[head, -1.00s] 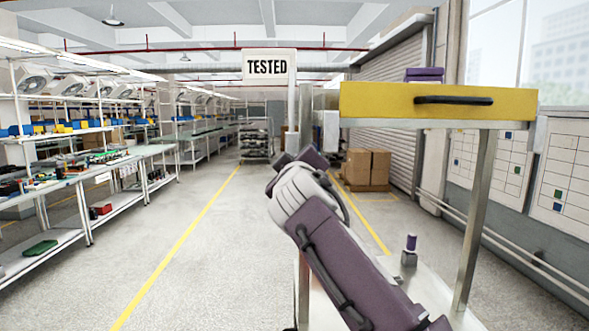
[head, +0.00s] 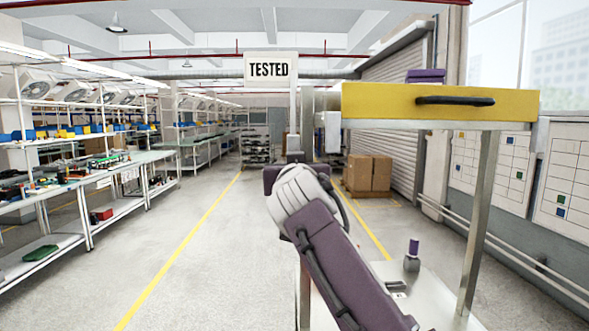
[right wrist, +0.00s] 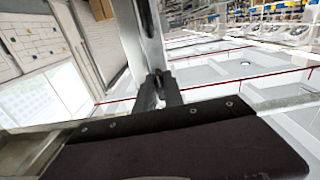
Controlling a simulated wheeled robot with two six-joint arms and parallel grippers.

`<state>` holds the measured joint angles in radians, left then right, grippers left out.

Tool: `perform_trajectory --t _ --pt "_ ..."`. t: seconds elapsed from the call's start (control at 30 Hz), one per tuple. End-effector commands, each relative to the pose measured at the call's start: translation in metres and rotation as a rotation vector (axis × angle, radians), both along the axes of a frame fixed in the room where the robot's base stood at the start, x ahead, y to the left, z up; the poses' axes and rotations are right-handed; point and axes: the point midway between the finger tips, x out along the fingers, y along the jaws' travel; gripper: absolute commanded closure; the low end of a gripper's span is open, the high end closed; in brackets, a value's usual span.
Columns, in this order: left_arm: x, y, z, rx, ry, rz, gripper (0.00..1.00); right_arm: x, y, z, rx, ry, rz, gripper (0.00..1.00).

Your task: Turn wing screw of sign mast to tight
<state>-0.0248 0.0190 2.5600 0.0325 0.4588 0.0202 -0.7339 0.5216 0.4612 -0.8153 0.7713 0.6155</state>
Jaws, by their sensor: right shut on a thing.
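The white TESTED sign (head: 270,69) stands on its pale sign mast (head: 294,112) left of the yellow drawer. My right arm rises from the lower right to the mast's lower part. In the head view the wrist hides most of my right gripper. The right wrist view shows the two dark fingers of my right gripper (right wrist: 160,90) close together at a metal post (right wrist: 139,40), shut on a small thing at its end. This is at the wing screw's place, but the fingers cover it, so its angle cannot be told. My left gripper is out of view.
The yellow drawer (head: 385,102) with a black handle sits on a metal frame close right of the mast. A purple-capped item (head: 412,255) stands on the lower shelf. Cardboard boxes (head: 368,173) lie behind. The aisle floor left of my arm is clear.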

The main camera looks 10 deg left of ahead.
Motion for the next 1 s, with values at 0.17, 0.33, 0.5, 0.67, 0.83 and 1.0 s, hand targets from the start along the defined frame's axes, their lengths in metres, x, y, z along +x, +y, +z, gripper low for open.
perform_trajectory --t 0.17,0.33,0.5,0.67,0.83,1.0 --pt "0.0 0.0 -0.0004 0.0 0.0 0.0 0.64 0.0001 0.0005 -0.0003 0.037 0.008 0.001 1.0" --pt "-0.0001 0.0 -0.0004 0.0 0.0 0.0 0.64 0.0001 0.0005 -0.0002 0.05 0.01 0.001 1.0" --pt "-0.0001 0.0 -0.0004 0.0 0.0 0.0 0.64 0.0001 0.0005 -0.0002 0.052 0.011 0.001 1.0" --pt "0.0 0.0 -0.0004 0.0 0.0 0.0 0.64 0.0 0.0005 -0.0002 0.052 0.011 0.001 1.0" --pt "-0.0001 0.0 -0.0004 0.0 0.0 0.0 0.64 0.0 0.0004 -0.0001 0.051 0.01 0.001 0.65" --pt "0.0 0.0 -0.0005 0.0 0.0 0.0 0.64 0.0 0.0003 -0.0001 0.05 0.01 0.0 0.65"
